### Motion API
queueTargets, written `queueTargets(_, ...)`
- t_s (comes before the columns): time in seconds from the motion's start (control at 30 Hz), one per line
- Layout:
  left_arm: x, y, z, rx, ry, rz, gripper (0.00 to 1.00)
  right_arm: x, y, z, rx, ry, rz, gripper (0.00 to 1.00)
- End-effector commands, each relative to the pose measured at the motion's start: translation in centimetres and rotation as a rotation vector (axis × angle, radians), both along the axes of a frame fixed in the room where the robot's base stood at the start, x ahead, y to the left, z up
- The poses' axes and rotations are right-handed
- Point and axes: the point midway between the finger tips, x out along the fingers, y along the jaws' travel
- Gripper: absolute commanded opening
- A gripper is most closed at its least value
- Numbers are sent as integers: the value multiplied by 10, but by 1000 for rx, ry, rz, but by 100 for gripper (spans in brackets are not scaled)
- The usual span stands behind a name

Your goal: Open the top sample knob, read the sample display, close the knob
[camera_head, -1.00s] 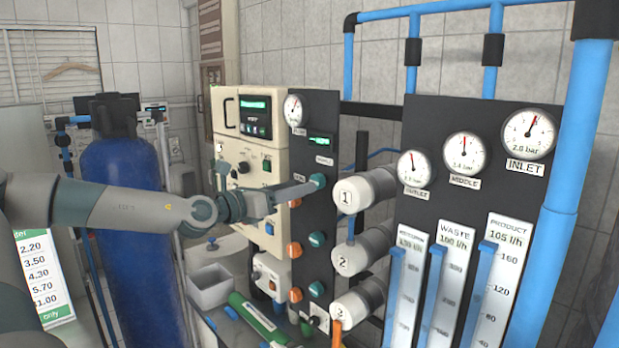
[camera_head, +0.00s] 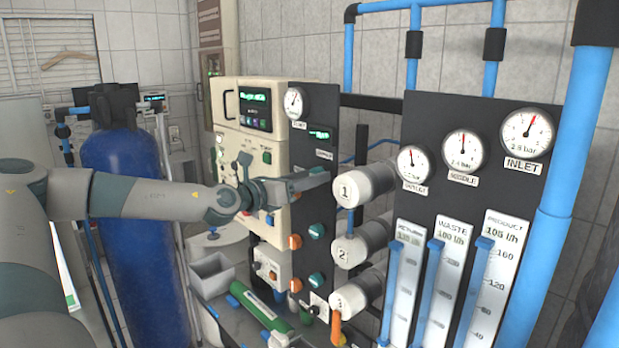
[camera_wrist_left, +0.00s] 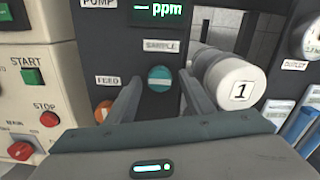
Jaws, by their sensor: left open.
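The top sample knob (camera_wrist_left: 159,78) is a round teal knob on the dark panel, below the SAMPLE label, in the left wrist view. Its ridge looks about level. In the head view my gripper hides it. The sample display (camera_wrist_left: 158,10) shows green dashes and "ppm", cut by the top edge; it is small in the head view (camera_head: 320,134). My left gripper (camera_wrist_left: 160,84) is open, with one finger on each side of the knob. I cannot tell whether the fingers touch it. It also shows at the panel in the head view (camera_head: 322,177). My right gripper is not in view.
White cylinder 1 (camera_head: 366,184) juts out just right of the knob. An orange FEED knob (camera_wrist_left: 103,110) is close left. More teal and orange knobs (camera_head: 316,231) sit lower on the panel. A beige control box (camera_head: 253,160) stands left. A blue tank (camera_head: 135,210) is behind my arm.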

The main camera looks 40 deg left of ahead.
Motion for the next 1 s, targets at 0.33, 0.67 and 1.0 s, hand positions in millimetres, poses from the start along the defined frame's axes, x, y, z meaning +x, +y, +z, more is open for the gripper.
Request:
queueTargets(0.33, 2, 0, 0, 0, -1, 1, 48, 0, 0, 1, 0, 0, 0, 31)
queueTargets(0.67, 2, 0, 0, 0, -1, 1, 6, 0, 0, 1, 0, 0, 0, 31)
queueTargets(1.0, 2, 0, 0, -22, 1, 0, 7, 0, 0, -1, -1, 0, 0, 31)
